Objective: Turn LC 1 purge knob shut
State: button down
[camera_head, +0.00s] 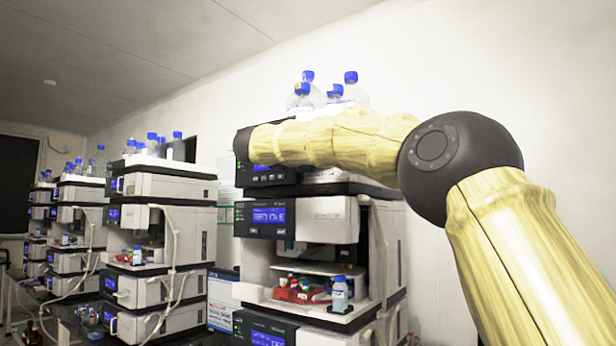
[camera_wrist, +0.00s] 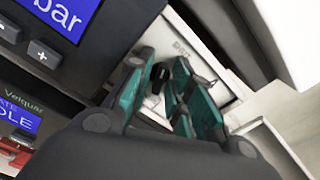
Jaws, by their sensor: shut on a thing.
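The purge knob (camera_wrist: 157,76) is a small black piece on a pale recessed panel in the wrist view. My gripper (camera_wrist: 163,80) has teal-padded fingers on either side of the knob and is shut on it. The fingers hide part of the knob, and its turn angle is hard to read. In the head view, my arm reaches to the upper part of the nearest instrument stack (camera_head: 318,219). My gripper and the knob are hidden there behind the arm. No LC 1 label can be read.
A display (camera_wrist: 70,14) with plus and minus buttons lies close to my gripper at upper left. Blue-capped bottles (camera_head: 350,88) stand on top of the stack. A blue-capped vial (camera_head: 340,295) and red racks sit lower in it. Other stacks (camera_head: 160,245) stand to the left.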

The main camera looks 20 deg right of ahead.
jog(key=m+b, duration=0.1)
jog(key=m, duration=0.1)
jog(key=m+b, duration=0.1)
jog(key=b, duration=0.1)
jog(key=shift+f+m+b, duration=0.2)
jog(key=shift+m+b, duration=0.1)
jog(key=shift+m, duration=0.1)
jog(key=shift+r+m+b, duration=0.1)
jog(key=shift+m+b, duration=0.35)
jog(key=shift+m, duration=0.15)
jog(key=shift+r, duration=0.15)
jog(key=c, duration=1.6)
grip_release()
jog(key=v, duration=1.2)
jog(key=shift+s+d, duration=0.1)
